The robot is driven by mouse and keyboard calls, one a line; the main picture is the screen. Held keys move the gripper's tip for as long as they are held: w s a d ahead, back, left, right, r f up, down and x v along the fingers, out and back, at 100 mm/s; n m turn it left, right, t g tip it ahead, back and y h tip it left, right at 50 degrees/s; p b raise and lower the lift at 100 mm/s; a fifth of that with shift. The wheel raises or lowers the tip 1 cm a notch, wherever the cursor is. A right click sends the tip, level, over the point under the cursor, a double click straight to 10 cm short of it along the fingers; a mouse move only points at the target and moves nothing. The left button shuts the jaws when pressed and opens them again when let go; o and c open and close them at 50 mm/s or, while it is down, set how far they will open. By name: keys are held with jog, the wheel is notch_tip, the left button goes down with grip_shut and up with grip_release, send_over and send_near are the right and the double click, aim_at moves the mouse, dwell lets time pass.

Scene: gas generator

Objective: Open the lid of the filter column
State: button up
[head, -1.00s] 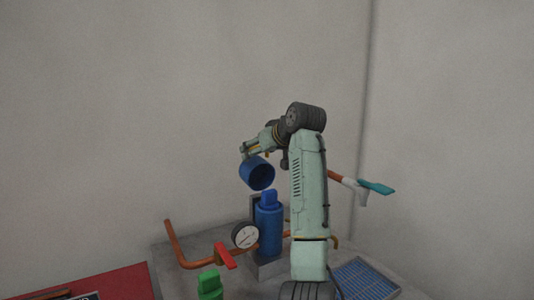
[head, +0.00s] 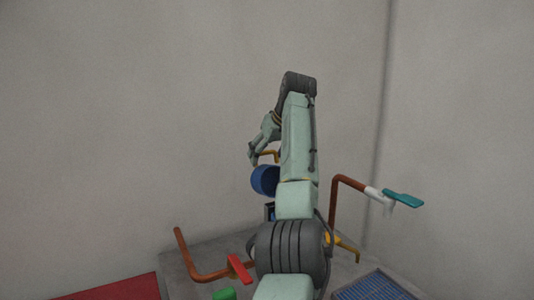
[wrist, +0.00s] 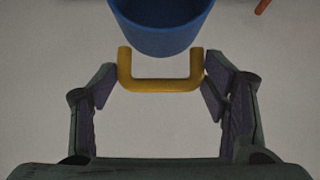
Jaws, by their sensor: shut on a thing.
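The filter column's blue lid (head: 264,180) hangs in the air in the head view, tilted, above and apart from the column. Its yellow handle (head: 268,153) shows above it. In the wrist view the blue lid (wrist: 162,28) is at the top edge, with the yellow handle (wrist: 160,85) across the space between my fingers. My gripper (wrist: 160,72) is shut on that handle, one finger at each end; it also shows in the head view (head: 254,156). The filter column (head: 269,212) is almost wholly hidden behind my arm.
A red-handled valve (head: 239,268) on a copper pipe stands front left, with a green part (head: 224,294) below it. A teal-handled valve (head: 403,199) sticks out at right. A blue grid (head: 374,287) lies front right. The air before the wall is free.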

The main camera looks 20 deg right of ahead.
jog(key=shift+w+d+r, duration=0.1)
jog(key=shift+r, duration=0.1)
jog(key=o, duration=1.3)
jog(key=shift+c, duration=0.2)
jog(key=shift+o, duration=0.7)
jog(key=shift+f, duration=0.15)
jog(key=v, duration=1.2)
jog(key=shift+f, duration=0.1)
